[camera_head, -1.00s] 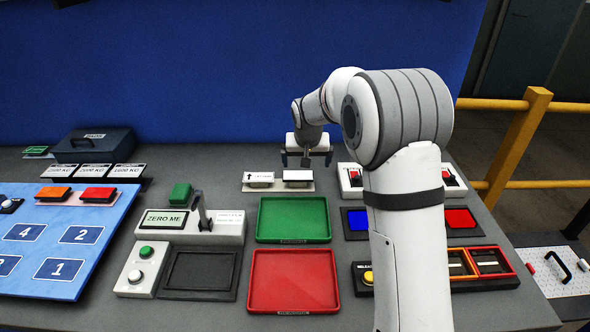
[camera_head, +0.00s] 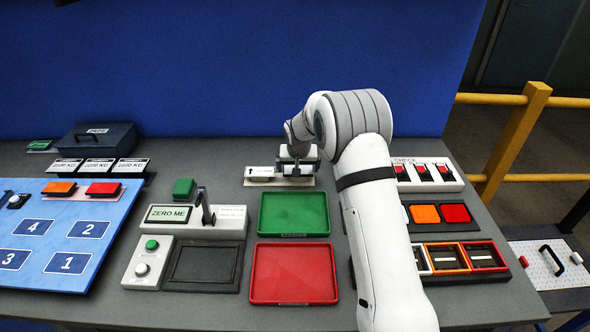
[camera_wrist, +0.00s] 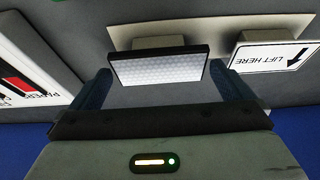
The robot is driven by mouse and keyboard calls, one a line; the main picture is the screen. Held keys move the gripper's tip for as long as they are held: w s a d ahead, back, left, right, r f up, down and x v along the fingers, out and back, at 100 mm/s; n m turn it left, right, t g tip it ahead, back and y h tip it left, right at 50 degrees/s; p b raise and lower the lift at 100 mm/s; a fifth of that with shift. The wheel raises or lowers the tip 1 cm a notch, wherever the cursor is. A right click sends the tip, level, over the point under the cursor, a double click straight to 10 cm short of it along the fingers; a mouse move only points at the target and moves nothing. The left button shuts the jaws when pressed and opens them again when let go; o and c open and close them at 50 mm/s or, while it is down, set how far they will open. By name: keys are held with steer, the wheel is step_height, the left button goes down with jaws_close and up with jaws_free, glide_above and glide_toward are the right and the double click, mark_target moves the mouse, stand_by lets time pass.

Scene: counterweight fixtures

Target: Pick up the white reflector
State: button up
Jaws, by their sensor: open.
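The white reflector (camera_wrist: 158,68) is a flat plate with a fine honeycomb pattern and a dark frame. In the wrist view it stands out from a pale base plate (camera_wrist: 212,28). My gripper (camera_wrist: 160,80) is open, with one blue-grey finger beside each end of the reflector. A narrow gap shows on each side, and I see no firm contact. In the head view my gripper (camera_head: 296,170) is low over the pale base at the back of the bench and hides most of the reflector.
A white "LIFT HERE" sign with an arrow (camera_wrist: 275,57) stands right beside the reflector; it also shows in the head view (camera_head: 260,172). A green tray (camera_head: 293,232) and a red tray (camera_head: 294,298) lie in front. A switch panel (camera_head: 428,187) stands to the right.

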steer(key=c, duration=0.7)
steer(key=shift+o, duration=0.2)
